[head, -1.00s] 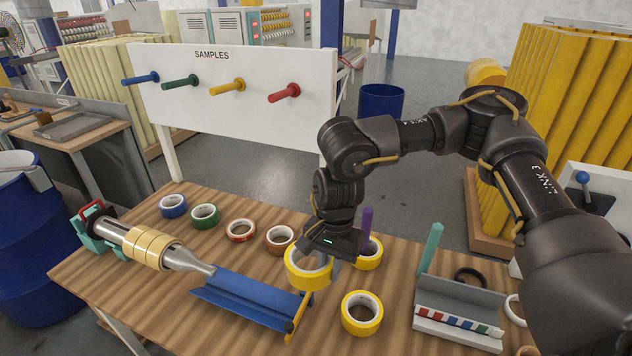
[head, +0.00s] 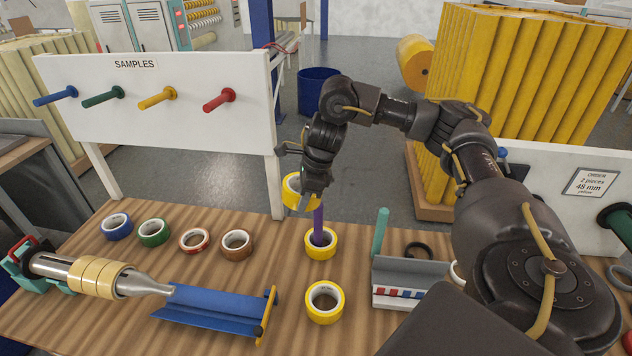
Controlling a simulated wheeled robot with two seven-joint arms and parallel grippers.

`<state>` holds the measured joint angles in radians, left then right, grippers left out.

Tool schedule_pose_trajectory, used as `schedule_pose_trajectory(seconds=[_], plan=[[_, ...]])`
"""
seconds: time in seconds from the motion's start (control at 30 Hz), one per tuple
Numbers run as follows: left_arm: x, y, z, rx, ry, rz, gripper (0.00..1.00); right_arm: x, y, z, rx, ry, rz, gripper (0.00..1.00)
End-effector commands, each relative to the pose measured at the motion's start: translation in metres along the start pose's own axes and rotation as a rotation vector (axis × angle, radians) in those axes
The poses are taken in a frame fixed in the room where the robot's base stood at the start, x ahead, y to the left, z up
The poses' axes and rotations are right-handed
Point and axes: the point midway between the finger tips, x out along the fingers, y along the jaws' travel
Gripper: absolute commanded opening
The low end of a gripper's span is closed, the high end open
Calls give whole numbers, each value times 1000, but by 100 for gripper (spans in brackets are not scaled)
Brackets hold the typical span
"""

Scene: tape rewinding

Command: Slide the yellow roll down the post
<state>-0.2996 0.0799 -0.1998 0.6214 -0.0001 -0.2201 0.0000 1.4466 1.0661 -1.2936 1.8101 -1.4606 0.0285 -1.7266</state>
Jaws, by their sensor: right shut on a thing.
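My right gripper (head: 306,197) is shut on a yellow roll (head: 291,187) and holds it, tilted, high above the table. It is close to the top of a purple post (head: 319,226); the gripper hides part of both, so I cannot tell whether the post enters the roll's hole. Another yellow roll (head: 321,254) sits low around the foot of the post. A third yellow roll (head: 325,314) lies flat on the table in front of the post. My left gripper is not in view.
On the wooden table (head: 225,267) lie blue, green, red and brown rolls to the left. A metal mandrel with tan rolls (head: 97,277) and a blue trough (head: 215,305) are at front left. A teal post (head: 380,232) and grey holder (head: 405,275) stand right. The SAMPLES board (head: 160,110) is behind.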

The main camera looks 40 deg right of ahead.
Motion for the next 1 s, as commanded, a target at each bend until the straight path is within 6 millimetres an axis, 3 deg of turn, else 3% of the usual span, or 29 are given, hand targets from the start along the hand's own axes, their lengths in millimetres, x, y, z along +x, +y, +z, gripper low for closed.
schedule_pose_trajectory(seconds=[0.2,0.47,0.77,1.0], plan=[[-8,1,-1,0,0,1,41,-18,-24,-28,196,-27,-61,0],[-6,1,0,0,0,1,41,-18,-26,-31,218,-30,-70,0],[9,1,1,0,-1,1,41,-5,-26,-35,216,-31,-69,0],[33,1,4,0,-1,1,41,17,-26,-41,216,-31,-69,0]])
